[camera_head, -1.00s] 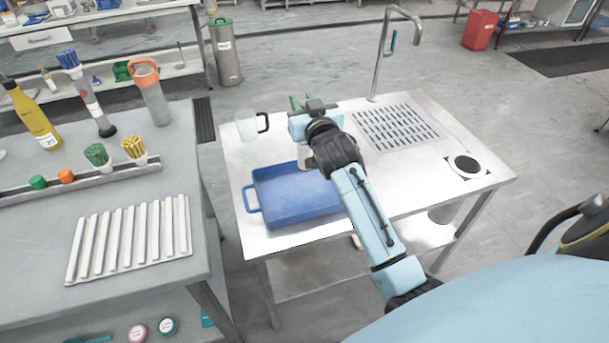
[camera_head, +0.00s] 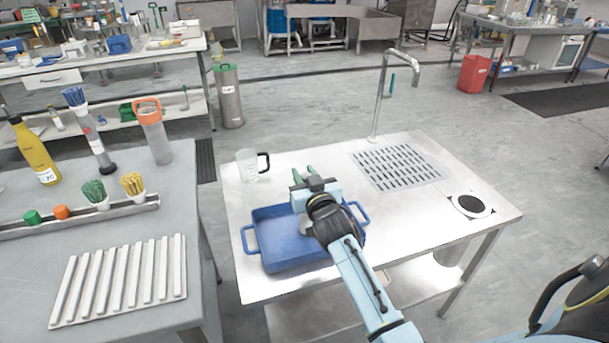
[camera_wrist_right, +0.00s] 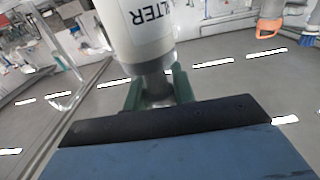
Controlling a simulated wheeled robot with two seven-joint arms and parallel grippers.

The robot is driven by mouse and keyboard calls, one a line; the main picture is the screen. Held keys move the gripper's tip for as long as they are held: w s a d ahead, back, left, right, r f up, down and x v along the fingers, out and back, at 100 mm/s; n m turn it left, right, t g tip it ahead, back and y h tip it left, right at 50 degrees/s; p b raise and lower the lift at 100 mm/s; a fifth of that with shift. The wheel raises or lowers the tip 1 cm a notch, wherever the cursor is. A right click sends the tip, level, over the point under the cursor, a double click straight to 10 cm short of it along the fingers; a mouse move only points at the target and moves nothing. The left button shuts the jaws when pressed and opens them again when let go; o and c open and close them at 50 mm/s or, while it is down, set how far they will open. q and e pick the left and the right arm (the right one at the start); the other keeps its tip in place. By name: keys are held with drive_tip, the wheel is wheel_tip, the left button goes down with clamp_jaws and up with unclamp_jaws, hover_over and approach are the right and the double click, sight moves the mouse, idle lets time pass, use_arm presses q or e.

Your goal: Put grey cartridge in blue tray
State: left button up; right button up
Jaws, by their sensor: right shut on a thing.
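The grey cartridge (camera_wrist_right: 140,30) is a pale cylinder with dark lettering that ends in "LTER" and a darker narrow neck. My right gripper (camera_head: 304,174) is shut on that neck with its green fingers, which also show in the wrist view (camera_wrist_right: 158,92). In the head view, a small grey patch beside the wrist over the tray looks like part of the cartridge; my gripper and wrist hide the rest. The blue tray (camera_head: 255,222) lies on the steel table, with my right wrist over its right part. My left gripper is out of view.
A clear jug (camera_head: 247,166) with a black handle stands behind the tray. A grey bench with bottles and brushes stands left.

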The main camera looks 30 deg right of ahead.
drive_tip(key=o, duration=1)
drive_tip(key=shift+f, duration=0.1)
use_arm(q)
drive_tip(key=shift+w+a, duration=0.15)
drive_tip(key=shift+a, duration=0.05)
use_arm(e)
drive_tip(key=shift+r, duration=0.2)
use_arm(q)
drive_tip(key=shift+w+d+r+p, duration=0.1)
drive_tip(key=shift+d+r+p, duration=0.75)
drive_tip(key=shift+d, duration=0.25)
use_arm(e)
drive_tip(key=v, duration=1.2)
